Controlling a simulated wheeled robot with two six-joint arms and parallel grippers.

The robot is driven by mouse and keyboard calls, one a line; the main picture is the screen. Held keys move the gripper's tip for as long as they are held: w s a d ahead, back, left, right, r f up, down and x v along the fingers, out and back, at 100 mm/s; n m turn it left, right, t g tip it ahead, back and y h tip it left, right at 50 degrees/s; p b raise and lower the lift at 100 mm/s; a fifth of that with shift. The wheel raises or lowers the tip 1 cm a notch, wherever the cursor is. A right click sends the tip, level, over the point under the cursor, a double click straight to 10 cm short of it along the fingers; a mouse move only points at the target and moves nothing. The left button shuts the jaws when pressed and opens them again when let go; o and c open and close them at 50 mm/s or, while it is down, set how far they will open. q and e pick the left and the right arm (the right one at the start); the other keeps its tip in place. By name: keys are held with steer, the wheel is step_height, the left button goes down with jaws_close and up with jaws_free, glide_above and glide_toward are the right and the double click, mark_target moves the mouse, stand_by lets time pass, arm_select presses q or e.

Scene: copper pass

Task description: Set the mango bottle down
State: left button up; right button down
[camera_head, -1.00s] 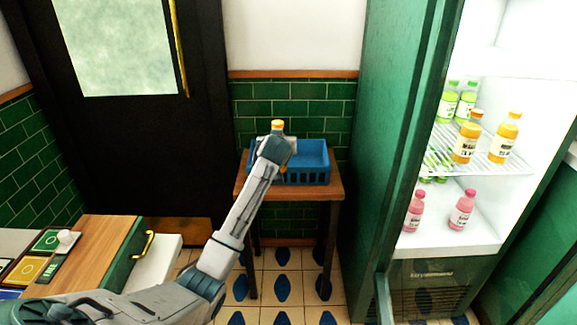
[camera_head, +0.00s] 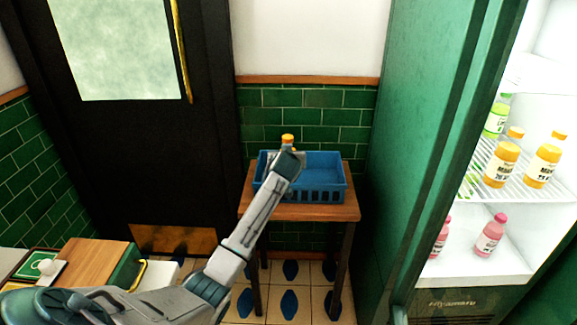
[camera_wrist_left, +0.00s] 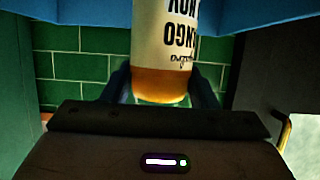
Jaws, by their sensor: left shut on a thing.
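The mango bottle has an orange cap (camera_head: 287,139) that shows just above my left gripper (camera_head: 290,155) in the head view. In the left wrist view the bottle (camera_wrist_left: 165,55) has a white label and orange juice, with my left gripper (camera_wrist_left: 165,88) shut around it. The head view puts the gripper and bottle at the left part of the blue crate (camera_head: 320,183). My arm hides most of the bottle, and I cannot tell whether its base touches the crate. My right gripper is not in view.
The crate stands on a small wooden table (camera_head: 300,212) against green tiles. The open fridge at right holds two mango bottles (camera_head: 502,164) (camera_head: 543,166), green bottles (camera_head: 495,120) and pink bottles (camera_head: 490,236). The crate's right part looks empty. A wooden counter (camera_head: 90,262) stands at lower left.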

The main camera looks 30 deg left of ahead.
arm_select(q)
step_height(320, 180, down, 4)
steer(key=shift+r, duration=0.25)
steer(key=o, duration=1.2)
steer(key=shift+o, duration=0.2)
steer(key=shift+s+d, duration=0.1)
steer(key=v, duration=1.2)
